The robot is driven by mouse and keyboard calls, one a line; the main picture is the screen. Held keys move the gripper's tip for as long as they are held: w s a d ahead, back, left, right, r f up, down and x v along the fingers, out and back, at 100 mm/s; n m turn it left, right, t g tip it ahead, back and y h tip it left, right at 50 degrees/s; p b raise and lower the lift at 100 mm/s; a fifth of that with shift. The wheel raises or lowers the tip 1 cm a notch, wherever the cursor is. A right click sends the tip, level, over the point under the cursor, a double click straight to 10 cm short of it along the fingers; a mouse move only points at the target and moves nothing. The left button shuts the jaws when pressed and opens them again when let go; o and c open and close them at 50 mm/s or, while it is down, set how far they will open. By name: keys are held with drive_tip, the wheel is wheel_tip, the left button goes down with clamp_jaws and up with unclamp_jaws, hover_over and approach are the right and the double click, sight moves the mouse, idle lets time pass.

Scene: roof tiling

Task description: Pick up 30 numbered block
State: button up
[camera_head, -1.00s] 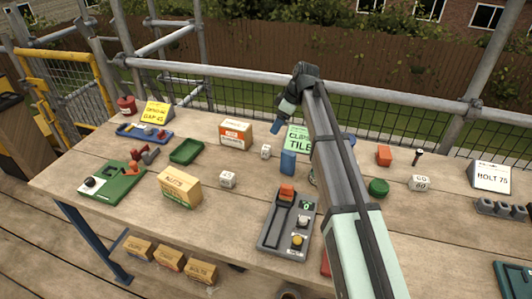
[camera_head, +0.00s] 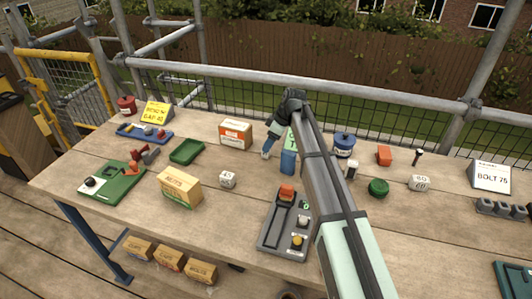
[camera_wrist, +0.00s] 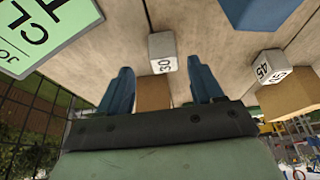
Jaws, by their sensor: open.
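The white block numbered 30 (camera_wrist: 163,50) lies on the table in the wrist view, just beyond and between my fingertips. My gripper (camera_wrist: 160,68) is open, with a blue finger to either side of the block's line and nothing held. In the head view my gripper (camera_head: 268,148) is low over the table, left of the blue box (camera_head: 288,162), and largely covers the block there. Whether the fingers touch the block I cannot tell.
A white block marked 45 (camera_head: 227,179) stands nearer the front; it also shows in the wrist view (camera_wrist: 268,68). An orange-and-white carton (camera_head: 236,133) is behind left. A green tile sign (camera_wrist: 42,30) is close by. A white block marked 60 (camera_head: 419,183) lies right.

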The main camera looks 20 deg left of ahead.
drive_tip(key=x, duration=0.4)
drive_tip(key=shift+s+f, duration=0.15)
drive_tip(key=shift+s, duration=0.1)
drive_tip(key=c, duration=1.1)
